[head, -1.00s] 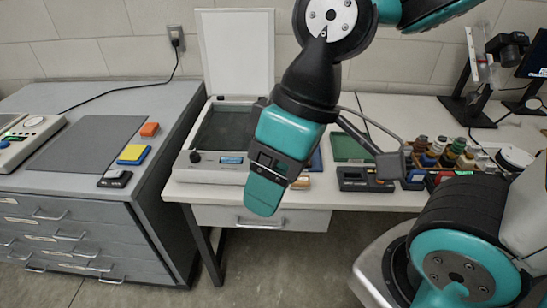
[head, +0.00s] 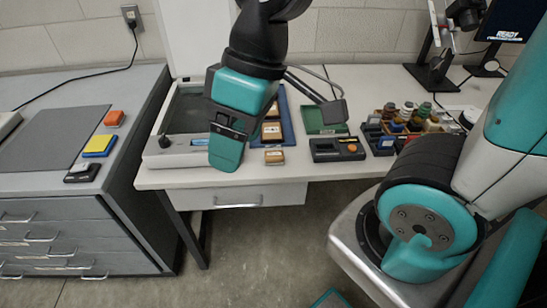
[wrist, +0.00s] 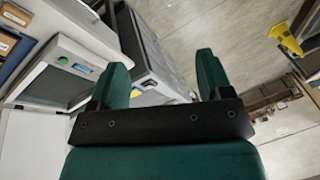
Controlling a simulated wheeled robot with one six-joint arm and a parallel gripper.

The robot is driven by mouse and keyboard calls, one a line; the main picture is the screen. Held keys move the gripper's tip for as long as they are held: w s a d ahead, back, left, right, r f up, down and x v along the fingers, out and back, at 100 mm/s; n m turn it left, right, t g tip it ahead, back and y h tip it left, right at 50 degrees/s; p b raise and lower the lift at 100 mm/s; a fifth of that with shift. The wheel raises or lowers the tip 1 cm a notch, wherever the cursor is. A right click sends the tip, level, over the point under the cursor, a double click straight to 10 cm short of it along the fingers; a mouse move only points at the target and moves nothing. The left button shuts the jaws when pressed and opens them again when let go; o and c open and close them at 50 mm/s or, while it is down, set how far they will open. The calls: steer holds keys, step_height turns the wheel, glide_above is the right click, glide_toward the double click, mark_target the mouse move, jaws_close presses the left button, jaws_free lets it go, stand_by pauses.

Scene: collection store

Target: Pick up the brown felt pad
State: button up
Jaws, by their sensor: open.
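I cannot pick out a brown felt pad for certain. A small brown block with a pale label (head: 274,156) lies near the front edge of the white table; its material is unclear. More small brown labelled pieces (head: 271,132) lie on a blue tray (head: 289,130) behind it. My gripper (head: 227,158) hangs over the table's front, left of the brown block, and hides part of the tray. In the wrist view my gripper (wrist: 160,70) has its fingers apart with nothing between them. Brown labelled boxes (wrist: 8,42) show at that view's upper left.
A white device with a dark bed (head: 178,155) stands left of my gripper. A green tray (head: 322,118), a black instrument (head: 337,150) and a rack of bottles (head: 405,118) are to the right. The grey cabinet (head: 55,185) carries an orange block (head: 114,117) and a yellow-and-blue block (head: 99,146).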

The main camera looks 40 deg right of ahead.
steer(key=w+d+f+n+h, duration=0.1)
steer(key=w+d+f, duration=0.4)
steer(key=w, duration=0.5)
steer(key=n+h+b, duration=0.1)
steer(key=n+h, duration=0.2)
glide_above(275, 154)
step_height(275, 154, down, 20)
steer(key=shift+f, duration=2.75)
steer(key=shift+c, duration=0.2)
steer(key=c, duration=1)
steer(key=shift+c, duration=0.2)
step_height(275, 154, up, 20)
